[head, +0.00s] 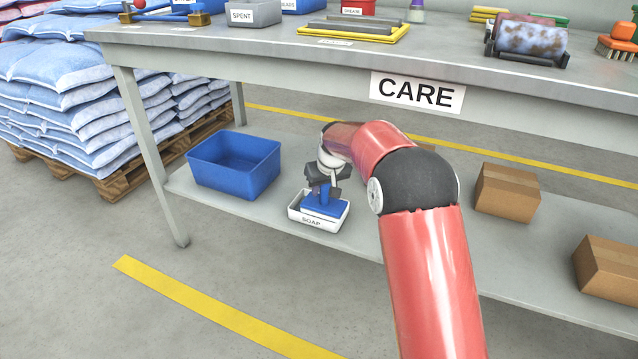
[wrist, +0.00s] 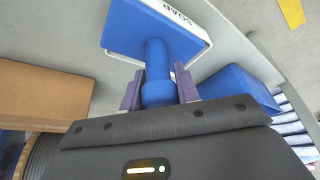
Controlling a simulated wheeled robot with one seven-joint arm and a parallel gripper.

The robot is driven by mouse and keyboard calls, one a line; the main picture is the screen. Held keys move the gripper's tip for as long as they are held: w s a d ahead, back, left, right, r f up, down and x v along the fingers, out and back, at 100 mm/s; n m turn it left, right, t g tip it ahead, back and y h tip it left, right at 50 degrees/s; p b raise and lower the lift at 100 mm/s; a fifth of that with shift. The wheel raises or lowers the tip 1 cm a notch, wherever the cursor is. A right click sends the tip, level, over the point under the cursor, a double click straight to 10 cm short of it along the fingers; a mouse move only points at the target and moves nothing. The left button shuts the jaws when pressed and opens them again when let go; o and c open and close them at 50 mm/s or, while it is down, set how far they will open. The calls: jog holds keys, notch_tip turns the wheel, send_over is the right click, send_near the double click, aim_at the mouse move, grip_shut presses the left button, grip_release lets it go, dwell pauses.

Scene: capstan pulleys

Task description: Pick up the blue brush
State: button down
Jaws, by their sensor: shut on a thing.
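The blue brush (head: 322,208) has a flat block head and an upright round handle. Its head is at the white tray marked SOAP (head: 310,222) on the lower shelf; I cannot tell whether it touches the tray floor. My gripper (head: 327,186) is above it, pointing down, shut on the handle. In the wrist view, the purple-grey fingers (wrist: 158,88) stand on both sides of the brush handle (wrist: 157,60). The brush head there hides most of the tray, leaving its white rim (wrist: 178,15) in view.
A blue bin (head: 235,165) stands to the left on the shelf. Cardboard boxes (head: 506,192) (head: 608,268) stand to the right. The tabletop edge with the CARE sign (head: 417,92) is above my arm. Sacks on a pallet (head: 100,100) are at the left.

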jog(key=s+d, duration=0.6)
jog(key=s, duration=0.6)
jog(key=shift+s, duration=0.3)
